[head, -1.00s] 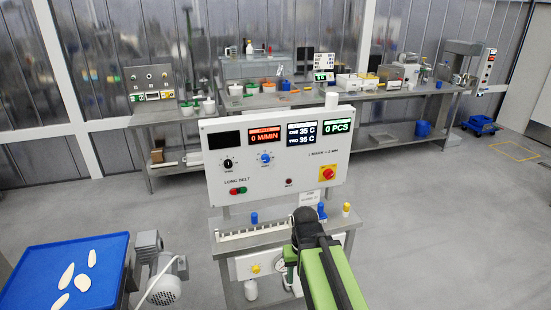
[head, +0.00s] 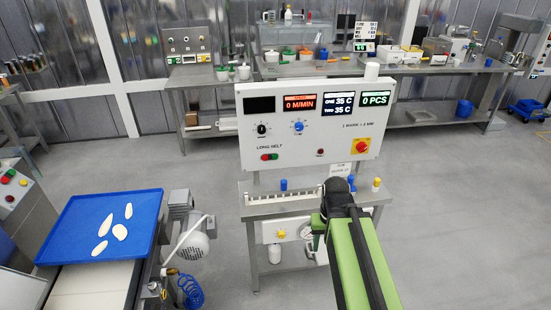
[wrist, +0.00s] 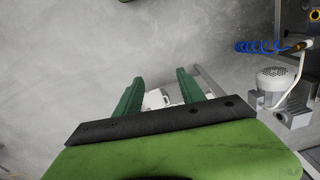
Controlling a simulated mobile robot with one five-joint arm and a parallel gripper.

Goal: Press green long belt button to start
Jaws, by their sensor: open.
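The control panel (head: 345,143) is a white upright board facing me in the head view. Under its LONG BELT label, at the lower left, sit a red button and the green long belt button (head: 273,156) side by side. The red speed display (head: 299,104) reads 0 M/MIN. My arm reaches up from the bottom of the head view, ending below and to the right of these buttons, apart from the panel; its fingers are mostly hidden there. In the wrist view my gripper (wrist: 158,84) is open and empty, its two green fingers apart over grey floor.
A metal stand (head: 262,207) with small blue and yellow-topped items is under the panel. At left, a blue tray (head: 75,235) holds several pale pasta pieces, beside a grey motor (head: 192,235). A bench (head: 420,100) stands behind.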

